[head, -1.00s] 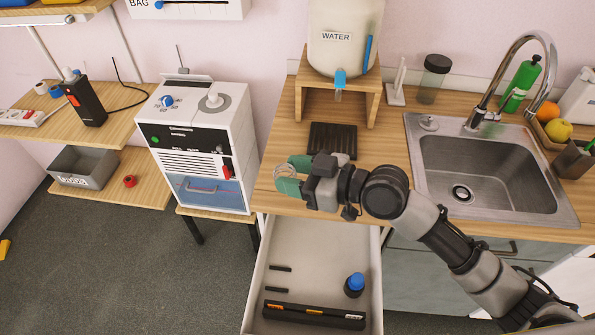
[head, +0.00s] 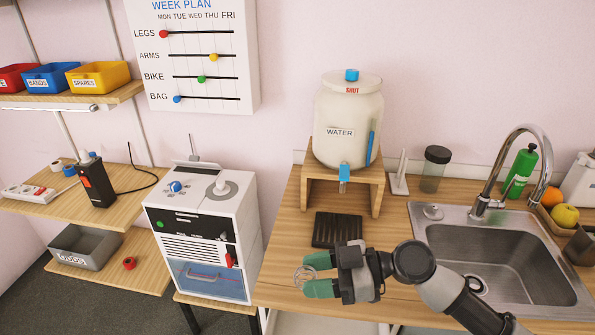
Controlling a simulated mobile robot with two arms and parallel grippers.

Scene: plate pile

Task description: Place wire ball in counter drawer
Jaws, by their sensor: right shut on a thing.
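The wire ball (head: 305,276) is a small ring-like tangle of thin wire between the green fingertips of my right gripper (head: 312,275). The right gripper is shut on it and holds it over the front left part of the wooden counter. The counter drawer (head: 320,323) shows only as a pale strip at the bottom edge, below the counter front; its inside is mostly out of view. My left gripper is not in view.
The sink (head: 500,250) is at the right. A white machine (head: 205,235) stands left of the counter. A dark-lidded jar (head: 434,169) stands at the back.

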